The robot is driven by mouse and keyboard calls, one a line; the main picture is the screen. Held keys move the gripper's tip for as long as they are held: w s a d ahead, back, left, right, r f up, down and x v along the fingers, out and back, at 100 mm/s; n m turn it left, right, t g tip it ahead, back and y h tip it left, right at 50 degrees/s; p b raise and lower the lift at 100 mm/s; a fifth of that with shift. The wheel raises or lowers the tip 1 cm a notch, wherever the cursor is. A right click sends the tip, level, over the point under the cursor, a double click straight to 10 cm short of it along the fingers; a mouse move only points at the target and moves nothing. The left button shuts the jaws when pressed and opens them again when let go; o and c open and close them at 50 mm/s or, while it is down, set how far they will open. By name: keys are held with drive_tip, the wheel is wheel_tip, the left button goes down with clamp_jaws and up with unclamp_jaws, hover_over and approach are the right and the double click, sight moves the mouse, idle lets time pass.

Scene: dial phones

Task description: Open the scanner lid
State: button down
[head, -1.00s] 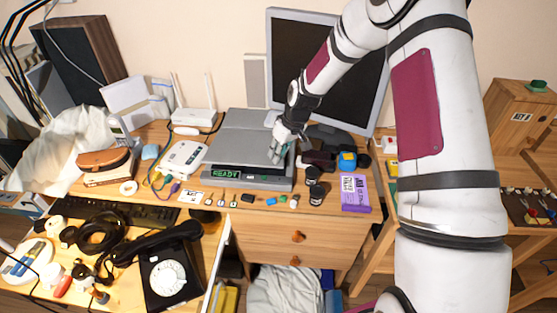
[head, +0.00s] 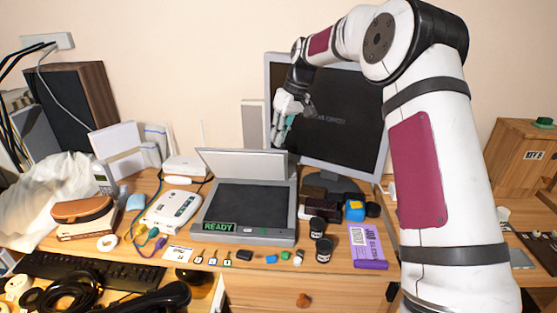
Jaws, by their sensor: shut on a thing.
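The grey scanner (head: 270,237) sits on the desk with a green READY label on its front left. Its lid (head: 235,163) stands raised at the back, close to upright, and the dark scanning bed (head: 245,198) is uncovered. My gripper (head: 278,140) is at the top edge of the lid, toward its right end. It is shut on the lid; the exact contact at the fingertips is small and hard to make out.
A monitor (head: 345,120) stands close behind and right of the scanner. A white device (head: 170,210) is on the left. Black jars (head: 323,250) and a purple packet (head: 366,246) lie to the right. Small items line the front. Above the scanner bed is free room.

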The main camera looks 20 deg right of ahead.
drive_tip(key=shift+w+d+f+b, duration=0.3)
drive_tip(key=shift+w+d+b, duration=0.2)
drive_tip(key=shift+w+d, duration=0.4)
drive_tip(key=shift+w+d+f+b, duration=0.3)
drive_tip(key=shift+w+d+b, duration=0.2)
drive_tip(key=shift+w+d, duration=0.35)
drive_tip(key=shift+w+a, duration=0.1)
drive_tip(key=c, duration=1.4)
unclamp_jaws()
drive_tip(key=shift+w+f, duration=0.1)
drive_tip(key=shift+f, duration=0.05)
drive_tip(key=shift+r, duration=0.3)
drive_tip(key=shift+r, duration=0.1)
drive_tip(key=v, duration=1.1)
drive_tip(key=shift+w+a+r, duration=0.15)
drive_tip(key=shift+a+r, duration=0.05)
drive_tip(key=shift+r, duration=0.25)
